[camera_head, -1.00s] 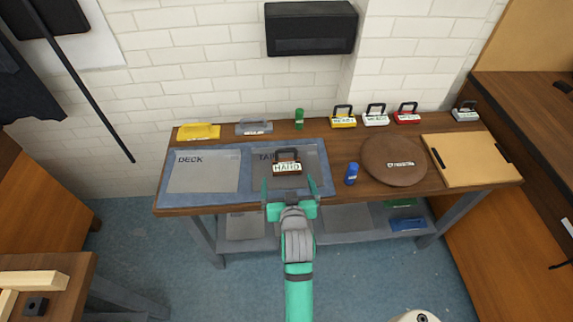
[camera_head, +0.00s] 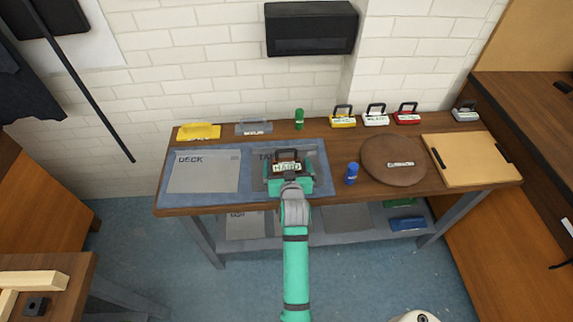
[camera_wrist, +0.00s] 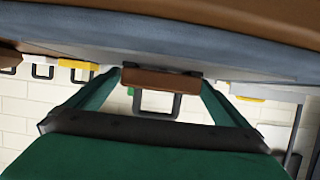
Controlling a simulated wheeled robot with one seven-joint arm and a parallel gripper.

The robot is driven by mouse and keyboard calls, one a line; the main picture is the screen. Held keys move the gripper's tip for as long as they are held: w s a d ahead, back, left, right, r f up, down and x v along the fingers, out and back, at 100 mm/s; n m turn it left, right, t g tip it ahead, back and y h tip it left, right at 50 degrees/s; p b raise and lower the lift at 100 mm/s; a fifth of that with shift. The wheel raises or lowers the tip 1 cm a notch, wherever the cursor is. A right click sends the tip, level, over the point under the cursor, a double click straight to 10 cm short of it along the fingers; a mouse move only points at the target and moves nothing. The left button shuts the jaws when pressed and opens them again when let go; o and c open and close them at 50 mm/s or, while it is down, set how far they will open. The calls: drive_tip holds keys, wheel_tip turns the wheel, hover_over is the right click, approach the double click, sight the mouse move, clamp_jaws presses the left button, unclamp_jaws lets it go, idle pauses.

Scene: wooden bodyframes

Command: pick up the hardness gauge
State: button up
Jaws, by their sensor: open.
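The hardness gauge, a brown block with a dark loop handle and a "HARD" label (camera_head: 287,167), stands upright on the grey "TA..." panel of the blue mat. My green gripper (camera_head: 289,180) is open at its near side, and its palm hides the block's lower front. In the wrist view, which looks upside down, the brown block (camera_wrist: 150,80) lies between the two spread fingers, with its handle (camera_wrist: 157,103) pointing down in the picture. Gaps show between the fingers and the handle; I cannot tell whether a finger touches the block.
The blue mat (camera_head: 245,199) has a "DECK" panel at left. A blue bottle (camera_head: 351,173) and a round brown disc (camera_head: 393,174) stand to the right. Yellow, white and red handled blocks, a grey one and a green bottle (camera_head: 299,119) line the back edge by the wall.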

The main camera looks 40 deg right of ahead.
drive_tip(key=c, duration=1.4)
drive_tip(key=shift+r, duration=0.1)
